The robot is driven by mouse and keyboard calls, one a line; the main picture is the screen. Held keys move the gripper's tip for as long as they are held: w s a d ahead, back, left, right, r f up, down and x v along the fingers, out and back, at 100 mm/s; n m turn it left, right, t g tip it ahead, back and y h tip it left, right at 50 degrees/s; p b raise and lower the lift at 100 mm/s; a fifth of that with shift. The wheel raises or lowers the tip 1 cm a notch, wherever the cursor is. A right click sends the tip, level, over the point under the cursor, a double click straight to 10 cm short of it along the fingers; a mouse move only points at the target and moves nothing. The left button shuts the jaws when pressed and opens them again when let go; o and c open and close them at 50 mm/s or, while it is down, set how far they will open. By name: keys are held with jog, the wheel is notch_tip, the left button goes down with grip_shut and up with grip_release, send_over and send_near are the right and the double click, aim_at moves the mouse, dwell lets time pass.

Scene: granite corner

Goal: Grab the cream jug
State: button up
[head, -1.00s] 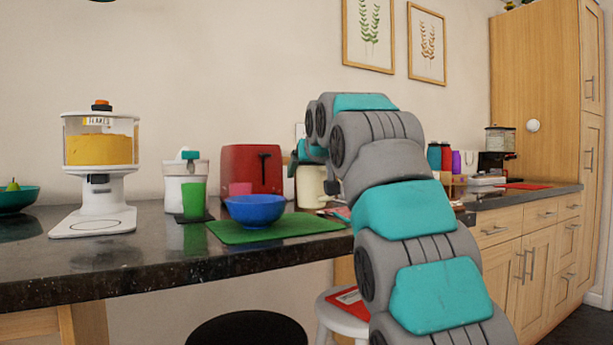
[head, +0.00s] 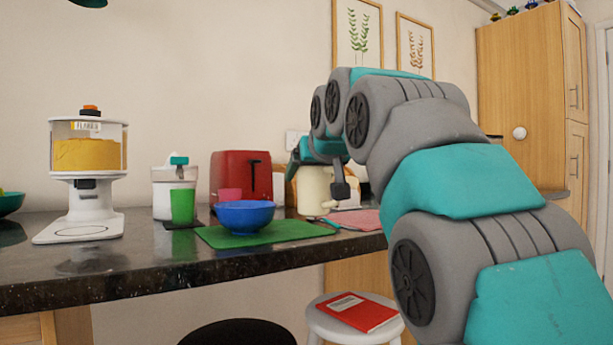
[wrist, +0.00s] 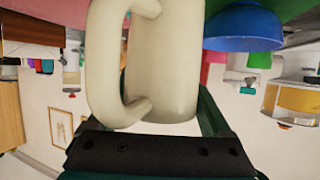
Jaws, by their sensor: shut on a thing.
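The cream jug (head: 313,192) stands upright at the back of the counter, right of the red toaster, partly hidden by my gripper (head: 325,180). In the wrist view the jug (wrist: 175,65) fills the middle, inverted in the picture, with its looped handle on the left. My gripper (wrist: 160,125) is shut on the jug near its upper part. I cannot tell whether its base touches the counter.
A blue bowl (head: 244,217) sits on a green mat (head: 285,234) left of the jug. The red toaster (head: 240,175) is close on the left. A pink mat (head: 362,220) lies to the right. A stool (head: 335,332) with a red book (head: 357,311) stands in front.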

aim_at(317, 172)
jog(key=shift+s+d+r, duration=0.1)
jog(key=shift+s+d, duration=0.1)
jog(key=shift+s, duration=0.4)
jog(key=shift+s+d+r, duration=0.1)
jog(key=shift+s+d, duration=0.1)
jog(key=shift+s, duration=0.35)
jog(key=shift+s+d+r, duration=0.1)
jog(key=shift+s+d, duration=0.1)
jog(key=shift+s, duration=0.4)
jog(key=shift+f, duration=0.15)
